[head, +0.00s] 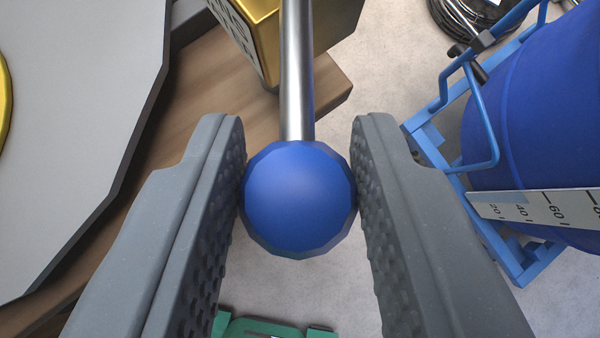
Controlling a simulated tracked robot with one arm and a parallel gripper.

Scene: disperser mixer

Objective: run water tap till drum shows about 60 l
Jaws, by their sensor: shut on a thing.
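My gripper (298,195) is shut on a blue faceted ball knob (297,200), with one ridged grey finger at each side of it. The knob sits at the end of a shiny metal lever rod (297,70) that runs up toward a golden block (262,35). At the right, the blue drum (535,110) is only partly in view. A white gauge strip (575,210) with marks 20, 40 and 60 l crosses it. No tap outlet or water stream is visible.
The drum stands in a light blue frame (490,145). A brown beam (185,105) and a grey dark-edged plate (75,110) fill the left. A green part (265,328) lies below the knob. A black coil (465,20) is at upper right. Pale floor shows between.

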